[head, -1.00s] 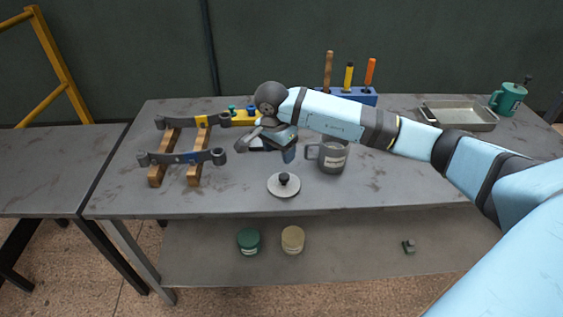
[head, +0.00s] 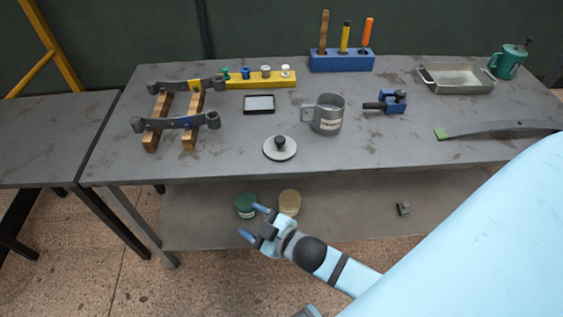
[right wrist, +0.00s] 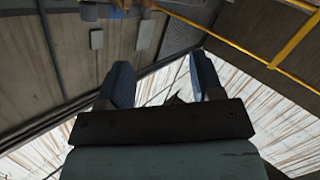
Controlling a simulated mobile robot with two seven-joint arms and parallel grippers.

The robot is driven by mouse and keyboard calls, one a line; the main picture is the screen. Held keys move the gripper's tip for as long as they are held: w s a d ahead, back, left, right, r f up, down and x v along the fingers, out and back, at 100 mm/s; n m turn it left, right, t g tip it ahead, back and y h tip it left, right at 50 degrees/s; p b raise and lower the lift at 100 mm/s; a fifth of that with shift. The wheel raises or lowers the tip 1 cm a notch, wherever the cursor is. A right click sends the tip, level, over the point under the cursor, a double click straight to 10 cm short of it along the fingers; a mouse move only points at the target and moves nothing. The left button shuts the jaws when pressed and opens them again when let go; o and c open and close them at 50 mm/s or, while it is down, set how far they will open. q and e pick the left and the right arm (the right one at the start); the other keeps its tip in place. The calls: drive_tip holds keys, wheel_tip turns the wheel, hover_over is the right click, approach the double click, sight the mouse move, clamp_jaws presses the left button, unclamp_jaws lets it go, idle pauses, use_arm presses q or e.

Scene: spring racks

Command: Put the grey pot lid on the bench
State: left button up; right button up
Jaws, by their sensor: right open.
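The grey pot lid (head: 280,149) lies flat on the bench (head: 235,160) near its front edge, with its dark knob up. Nothing touches it. My right gripper (head: 249,223) is open and empty. In the head view it shows below and in front of the bench's front edge, near the lower shelf and well below the lid. In the right wrist view its two blue fingers (right wrist: 162,85) stand apart with nothing between them. My left gripper is not in view.
A grey mug (head: 327,116) stands right of the lid, and leaf springs on wooden blocks (head: 160,123) lie to the left. A green jar (head: 245,205) and a tan jar (head: 289,203) stand on the lower shelf (head: 345,210) beside my right gripper.

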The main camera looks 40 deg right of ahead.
drive_tip(key=s+d+f+m+g+h, duration=0.1)
drive_tip(key=s+f+m+g, duration=0.3)
drive_tip(key=s+f+m, duration=0.2)
drive_tip(key=s+f, duration=0.2)
drive_tip(key=s, duration=0.1)
drive_tip(key=shift+d+m+g+h, duration=0.3)
drive_tip(key=shift+d+h, duration=0.05)
drive_tip(key=shift+h, duration=0.05)
drive_tip(key=shift+r, duration=0.1)
